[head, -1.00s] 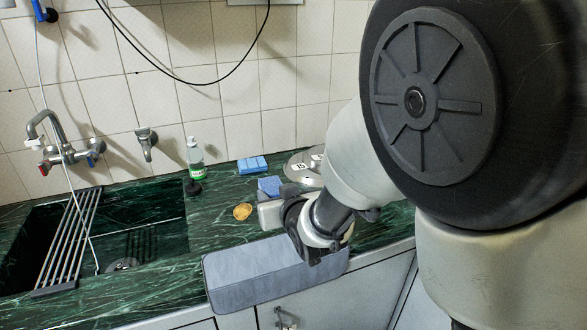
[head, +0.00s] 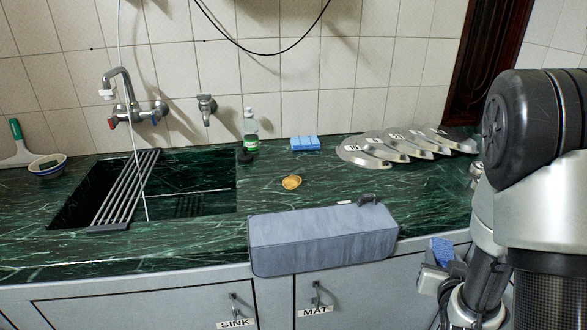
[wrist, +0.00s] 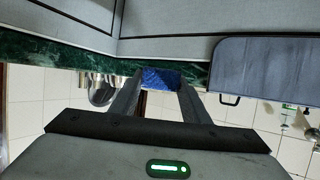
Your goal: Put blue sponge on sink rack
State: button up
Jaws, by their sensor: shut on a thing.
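My gripper (head: 438,268) is at the lower right in the head view, in front of the cabinet and close to the counter's front edge. It is shut on a blue sponge (head: 442,250). In the wrist view the sponge (wrist: 160,79) is pinched between the two fingertips. The sink rack (head: 126,190) is a set of parallel metal bars lying across the left part of the dark green sink. It is far to the left of my gripper. Another blue block (head: 305,143) lies on the counter near the wall.
A grey towel-like mat (head: 322,240) hangs over the counter's front edge. A soap bottle (head: 250,130), a yellow sponge-like item (head: 292,182) and several metal lids (head: 400,145) are on the counter. A bowl (head: 47,165) stands left of the sink. A faucet (head: 130,105) is above the sink.

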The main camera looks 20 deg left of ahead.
aim_at(135, 174)
jog(key=k+j+u, duration=0.15)
jog(key=j, duration=0.2)
jog(key=k+j+u, duration=0.2)
jog(key=j, duration=0.2)
jog(key=j+u, duration=0.15)
jog(key=j, duration=0.25)
jog(key=k+j+u, duration=0.15)
jog(key=j, duration=0.25)
